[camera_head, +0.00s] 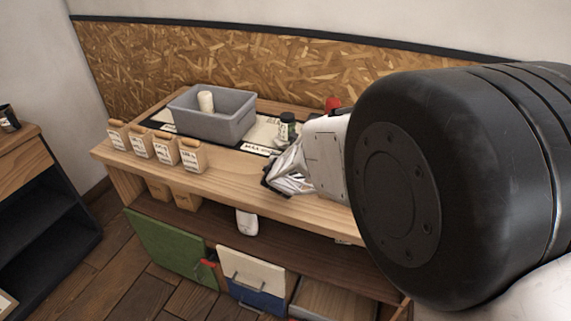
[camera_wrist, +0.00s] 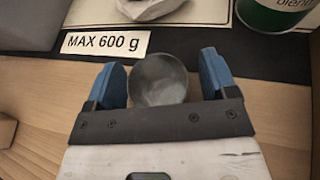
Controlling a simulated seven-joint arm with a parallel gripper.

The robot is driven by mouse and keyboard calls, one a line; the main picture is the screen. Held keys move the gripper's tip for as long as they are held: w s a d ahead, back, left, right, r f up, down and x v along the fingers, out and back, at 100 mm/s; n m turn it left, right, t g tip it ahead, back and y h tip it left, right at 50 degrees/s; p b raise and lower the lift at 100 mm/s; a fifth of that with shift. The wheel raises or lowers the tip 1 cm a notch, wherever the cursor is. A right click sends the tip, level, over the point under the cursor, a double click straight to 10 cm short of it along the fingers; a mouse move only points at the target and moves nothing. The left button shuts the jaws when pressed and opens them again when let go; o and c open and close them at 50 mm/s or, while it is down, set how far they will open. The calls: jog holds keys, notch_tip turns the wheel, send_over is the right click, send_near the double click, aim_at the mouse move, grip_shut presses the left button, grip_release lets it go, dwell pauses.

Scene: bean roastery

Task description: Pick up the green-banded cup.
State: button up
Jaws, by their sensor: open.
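My gripper (camera_wrist: 160,72) is open, with one blue finger on each side of a round grey cup (camera_wrist: 160,90). The cup's rim and inside show from above in the wrist view; no green band shows on it from this angle. A small gap seems to lie between the cup and the right finger; contact on the left is hard to tell. In the head view my gripper (camera_head: 272,180) is over the front part of the wooden counter, and I cannot make out the cup there. A green container with a white label reading "blend" (camera_wrist: 275,14) stands beyond the right finger.
A "MAX 600 g" label (camera_wrist: 105,43) lies on a dark mat beyond the cup. A grey bin (camera_head: 238,128) holding a cream cylinder (camera_head: 206,101) stands at the back. Several labelled pouches (camera_head: 141,146) line the counter's left. Bare wood (camera_head: 232,178) lies left of my gripper.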

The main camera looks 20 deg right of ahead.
jog(key=c, duration=1)
jog(key=shift+r, duration=0.15)
jog(key=shift+r, duration=1.5)
jog(key=shift+s+a+r, duration=0.1)
jog(key=shift+s+r, duration=0.1)
jog(key=shift+s, duration=0.1)
jog(key=s+a, duration=0.1)
jog(key=s, duration=0.4)
jog(key=s+a+r, duration=0.1)
jog(key=s, duration=0.4)
jog(key=s+a, duration=0.1)
jog(key=s, duration=0.4)
jog(key=shift+a+r, duration=0.1)
jog(key=shift+r, duration=0.1)
